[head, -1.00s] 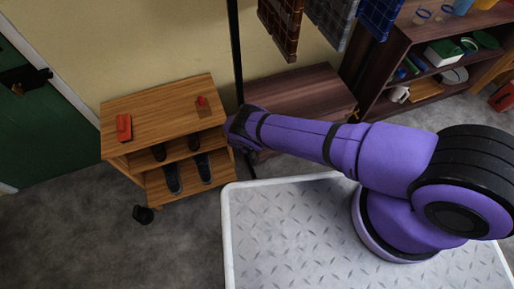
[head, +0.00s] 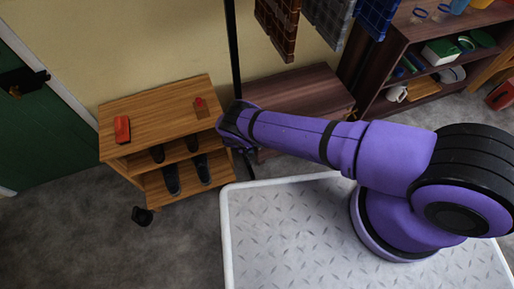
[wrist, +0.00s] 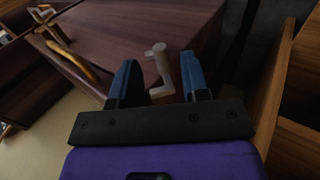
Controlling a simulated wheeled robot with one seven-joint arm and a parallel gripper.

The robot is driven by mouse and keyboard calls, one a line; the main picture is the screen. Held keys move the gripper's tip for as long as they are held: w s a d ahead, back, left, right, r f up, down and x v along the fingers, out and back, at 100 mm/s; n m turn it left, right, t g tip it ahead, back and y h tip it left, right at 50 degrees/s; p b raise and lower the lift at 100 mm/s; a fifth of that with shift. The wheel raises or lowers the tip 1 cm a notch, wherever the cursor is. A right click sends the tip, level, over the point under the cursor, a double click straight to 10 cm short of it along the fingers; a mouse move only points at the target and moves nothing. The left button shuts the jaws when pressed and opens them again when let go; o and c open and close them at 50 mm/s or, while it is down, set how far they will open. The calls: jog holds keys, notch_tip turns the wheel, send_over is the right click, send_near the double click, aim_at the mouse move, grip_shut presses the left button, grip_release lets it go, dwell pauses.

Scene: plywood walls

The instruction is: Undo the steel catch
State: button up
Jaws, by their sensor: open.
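A bent grey metal piece (wrist: 160,68), which looks like the steel catch, stands out from the dark brown wooden chest (wrist: 110,30) in the wrist view. My gripper (wrist: 157,75) is open, with its two blue fingers to the left and right of the piece in the picture. The fingers do not close on it, and I cannot tell how deep it lies between them. In the head view the brown chest (head: 300,100) stands behind my arm's end. The catch and my fingertips are hidden there.
A light wooden shelf unit (head: 155,105) with a red object (head: 122,129) on top and dark shoes inside stands close to the left of my arm's end. Cloths (head: 330,20) hang above the chest. A brown bookshelf (head: 400,50) is at the right.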

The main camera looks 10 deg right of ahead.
jog(key=v, duration=0.8)
jog(key=shift+r, duration=0.15)
jog(key=shift+s+a, duration=0.1)
